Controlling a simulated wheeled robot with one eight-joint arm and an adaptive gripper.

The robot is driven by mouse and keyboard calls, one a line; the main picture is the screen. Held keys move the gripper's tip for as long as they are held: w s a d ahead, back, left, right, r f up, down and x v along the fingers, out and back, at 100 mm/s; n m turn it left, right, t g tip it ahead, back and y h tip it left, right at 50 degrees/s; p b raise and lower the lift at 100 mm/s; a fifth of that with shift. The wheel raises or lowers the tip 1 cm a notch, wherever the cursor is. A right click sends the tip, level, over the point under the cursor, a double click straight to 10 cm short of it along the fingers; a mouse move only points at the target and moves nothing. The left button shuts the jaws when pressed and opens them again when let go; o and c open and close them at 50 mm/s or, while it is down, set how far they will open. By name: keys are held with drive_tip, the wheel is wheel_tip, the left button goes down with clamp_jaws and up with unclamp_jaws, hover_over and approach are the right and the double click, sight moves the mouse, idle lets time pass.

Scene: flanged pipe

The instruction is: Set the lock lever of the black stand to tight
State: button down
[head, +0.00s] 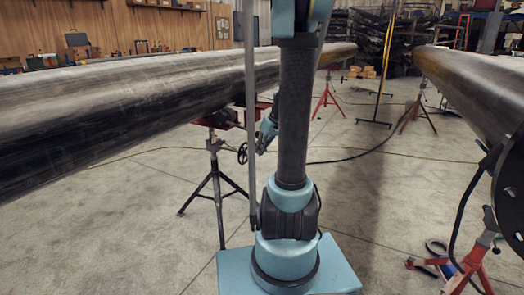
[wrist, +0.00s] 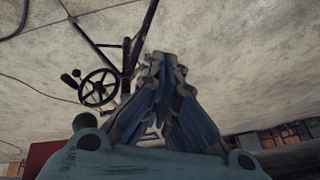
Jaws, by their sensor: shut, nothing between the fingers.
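The black stand (head: 216,185) stands on splayed tripod legs under the left pipe, left of my arm in the head view. Its handwheel (head: 242,153) shows small beside my gripper (head: 266,135), which my arm partly hides. In the wrist view the stand's post and legs (wrist: 138,40) run at upper left, with the spoked handwheel (wrist: 98,87) and a small black knob by its rim. A short dark bar crosses near the post; I cannot tell whether it is the lock lever. My gripper (wrist: 165,65) is shut and empty, to the right of the handwheel and post.
A long dark pipe (head: 120,105) spans the left above the stand. Another pipe (head: 470,85) lies at right, with red stands (head: 415,112) near it. A black cable crosses the floor (head: 130,225). Open concrete lies between the pipes.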

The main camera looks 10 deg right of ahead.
drive_tip(key=s+a+f+m+h, duration=0.1)
drive_tip(key=s+m+h, duration=0.1)
drive_tip(key=s, duration=1.2)
drive_tip(key=s+a+f+m+g+h, duration=0.1)
drive_tip(key=s+m+h, duration=0.1)
drive_tip(key=s, duration=1.2)
drive_tip(key=shift+f+m, duration=0.35)
drive_tip(key=shift+m, duration=0.15)
drive_tip(key=shift+a, duration=0.1)
